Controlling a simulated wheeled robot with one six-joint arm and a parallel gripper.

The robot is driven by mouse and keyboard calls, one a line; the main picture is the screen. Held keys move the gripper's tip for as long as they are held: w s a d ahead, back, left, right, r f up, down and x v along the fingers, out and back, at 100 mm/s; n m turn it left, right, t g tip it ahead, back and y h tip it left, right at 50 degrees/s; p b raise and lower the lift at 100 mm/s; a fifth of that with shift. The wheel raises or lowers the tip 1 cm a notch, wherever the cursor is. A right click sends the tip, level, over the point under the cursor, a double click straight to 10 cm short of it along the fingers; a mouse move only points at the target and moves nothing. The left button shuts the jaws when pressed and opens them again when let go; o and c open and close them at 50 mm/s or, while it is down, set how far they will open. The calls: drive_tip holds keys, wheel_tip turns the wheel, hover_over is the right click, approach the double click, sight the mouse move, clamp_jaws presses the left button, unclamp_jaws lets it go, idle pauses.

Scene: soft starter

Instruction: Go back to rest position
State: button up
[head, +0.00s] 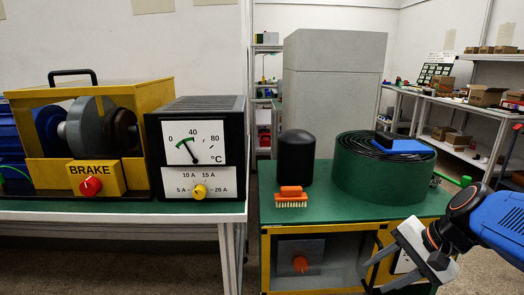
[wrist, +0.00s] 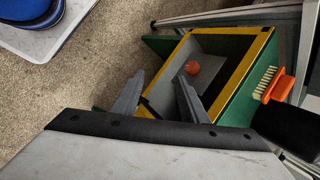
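My gripper (head: 368,275) is at the lower right of the head view, at the end of my blue arm. It is in front of the yellow-framed cabinet (head: 265,262) under the green bench top. In the wrist view, my gripper (wrist: 159,76) has its two grey fingers apart with nothing between them. Beyond them is the cabinet's yellow-framed opening (wrist: 262,45), with a grey panel and an orange-red knob (wrist: 192,67). The knob also shows in the head view (head: 300,263). I cannot tell the exact gap between fingers and cabinet.
On the green top (head: 330,208) stand a black cylinder (head: 296,158), an orange brush (head: 291,197) and a green coil (head: 378,178) bearing a blue-black object (head: 402,146). At left are a brake machine (head: 92,133) and a temperature meter (head: 197,150). Shelves line the right.

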drive_tip(key=s+n+h, duration=0.4)
drive_tip(key=s+n, duration=0.3)
drive_tip(key=n, duration=0.3)
drive_tip(key=shift+s+d+f+n+t+h, duration=0.3)
drive_tip(key=shift+s+d+f+t+h, duration=0.05)
drive_tip(key=shift+d+f+t+h, duration=0.1)
idle(1.5)
